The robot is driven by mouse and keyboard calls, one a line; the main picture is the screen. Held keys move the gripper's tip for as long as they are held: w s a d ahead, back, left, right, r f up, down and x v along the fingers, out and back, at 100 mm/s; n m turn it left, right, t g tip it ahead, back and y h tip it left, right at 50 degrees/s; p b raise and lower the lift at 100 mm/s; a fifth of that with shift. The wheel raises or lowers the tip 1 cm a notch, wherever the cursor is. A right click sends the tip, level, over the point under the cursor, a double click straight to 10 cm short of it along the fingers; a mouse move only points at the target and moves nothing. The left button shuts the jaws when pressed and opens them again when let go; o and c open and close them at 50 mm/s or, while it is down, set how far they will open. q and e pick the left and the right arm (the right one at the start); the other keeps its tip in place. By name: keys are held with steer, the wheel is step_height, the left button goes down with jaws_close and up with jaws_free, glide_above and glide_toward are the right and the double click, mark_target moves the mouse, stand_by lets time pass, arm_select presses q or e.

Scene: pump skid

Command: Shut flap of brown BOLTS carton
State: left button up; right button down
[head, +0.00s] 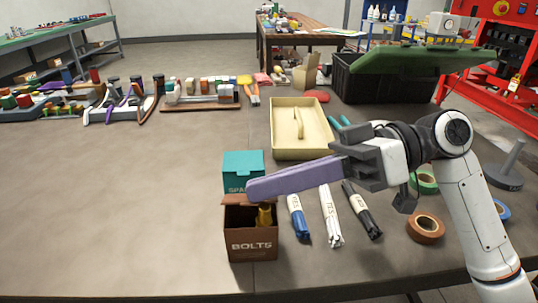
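The brown BOLTS carton (252,246) stands near the front edge of the table with its top open. Something yellow (264,215) shows inside it. Its flap (232,200) stands up at the back of the opening, partly hidden by a purple bar. My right gripper (350,165) is shut on this long purple bar (298,180), which points left. The bar's far end is over the back of the carton; I cannot tell whether it touches the flap. My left gripper is not in view.
A teal carton (242,164) stands right behind the brown one. A cream tray (301,150) and a black crate (385,85) are further back. The table left of the cartons is clear.

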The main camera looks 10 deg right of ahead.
steer(key=shift+s+f+n+b, duration=0.25)
steer(key=shift+f+n+b, duration=0.15)
steer(key=shift+f, duration=0.15)
steer(key=shift+s+f+n+b, duration=0.25)
steer(key=shift+f+n+b, duration=0.15)
steer(key=shift+f, duration=0.15)
steer(key=shift+s+t, duration=0.1)
steer(key=shift+t, duration=0.3)
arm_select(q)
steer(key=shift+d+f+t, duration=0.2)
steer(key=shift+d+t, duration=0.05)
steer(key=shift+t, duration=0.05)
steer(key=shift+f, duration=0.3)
arm_select(e)
steer(key=shift+f, duration=0.15)
arm_select(q)
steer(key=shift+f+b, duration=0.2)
steer(key=shift+b, duration=0.1)
arm_select(e)
steer(key=shift+n, duration=0.3)
